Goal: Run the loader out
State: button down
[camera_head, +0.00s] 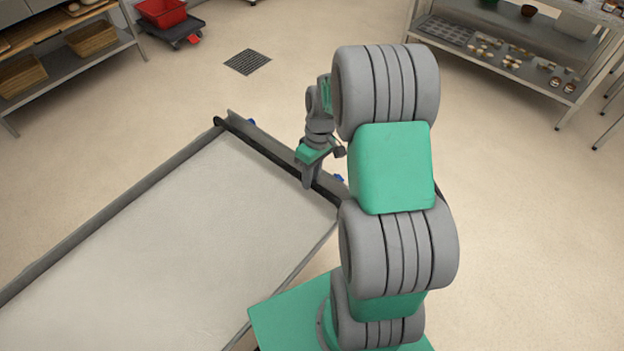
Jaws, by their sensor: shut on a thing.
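The loader (165,240) is a long, flat, pale bed in a grey metal frame, stretching from the lower left to the middle. A dark bar (262,150) runs across its far end, beside a grey end plate (290,147). My gripper (307,182) points down at this end and is shut on the dark bar, right of its middle. The fingertips and the exact grip are small and partly hidden. Small blue parts show at the end plate, one near my gripper (339,179).
A shelf rack (75,75) with baskets stands at the upper left. A red crate (160,12) sits on a dark low dolly (175,32). A metal shelf table (500,65) with small goods stands at the upper right. The floor beyond the loader is clear around a drain grate (247,62).

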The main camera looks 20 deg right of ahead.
jog(key=shift+w+d, duration=0.15)
jog(key=shift+d, duration=0.05)
jog(key=c, duration=1.4)
grip_release()
jog(key=shift+d, duration=0.1)
jog(key=shift+c, duration=0.2)
jog(key=shift+o, duration=0.9)
notch_tip(320, 180, up, 8)
jog(key=d, duration=0.1)
jog(key=shift+w+f, duration=0.15)
jog(key=shift+w, duration=0.2)
